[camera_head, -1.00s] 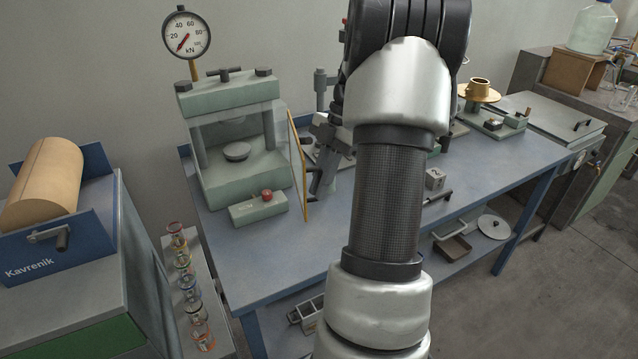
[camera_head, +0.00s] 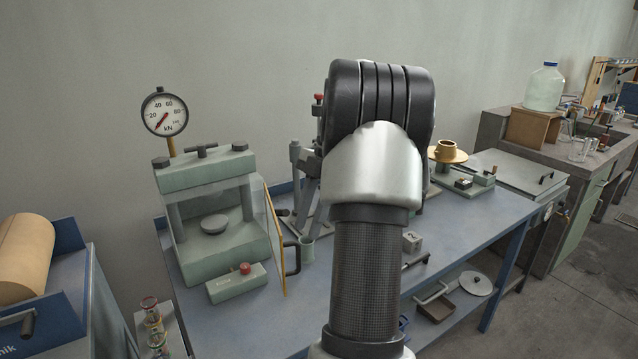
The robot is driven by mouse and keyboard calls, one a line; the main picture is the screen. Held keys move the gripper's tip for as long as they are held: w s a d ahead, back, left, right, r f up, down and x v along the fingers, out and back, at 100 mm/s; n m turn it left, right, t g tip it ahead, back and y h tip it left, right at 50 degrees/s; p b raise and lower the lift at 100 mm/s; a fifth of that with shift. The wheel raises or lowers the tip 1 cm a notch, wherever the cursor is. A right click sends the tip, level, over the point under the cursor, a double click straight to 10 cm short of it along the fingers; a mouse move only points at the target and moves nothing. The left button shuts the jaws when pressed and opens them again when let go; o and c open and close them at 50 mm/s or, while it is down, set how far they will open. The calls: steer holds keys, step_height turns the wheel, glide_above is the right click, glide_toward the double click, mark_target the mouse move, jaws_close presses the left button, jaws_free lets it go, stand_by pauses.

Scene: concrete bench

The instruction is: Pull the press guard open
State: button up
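The press (camera_head: 205,176) is a pale green frame with two columns and a small round platen, at the left of the blue bench. Its guard (camera_head: 276,240) is a thin clear panel with an amber edge at the press's right side, seen nearly edge-on. How far it stands open is hard to tell. A dark bar handle (camera_head: 293,258) sticks out to the right of the guard. My arm rises through the middle of the view, right of the guard. My gripper is not visible; the arm may hide it. No contact with the handle shows.
A control box (camera_head: 237,283) with a red button sits in front of the press. A round gauge (camera_head: 165,113) stands behind it. A grey stand (camera_head: 305,190) is close right of the guard. The blue bench top (camera_head: 460,215) has clear room to the right.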

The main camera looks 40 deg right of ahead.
steer(key=p+v, duration=0.1)
steer(key=v, duration=0.7)
steer(key=shift+d+p, duration=0.15)
steer(key=shift+p, duration=0.15)
steer(key=shift+r, duration=0.15)
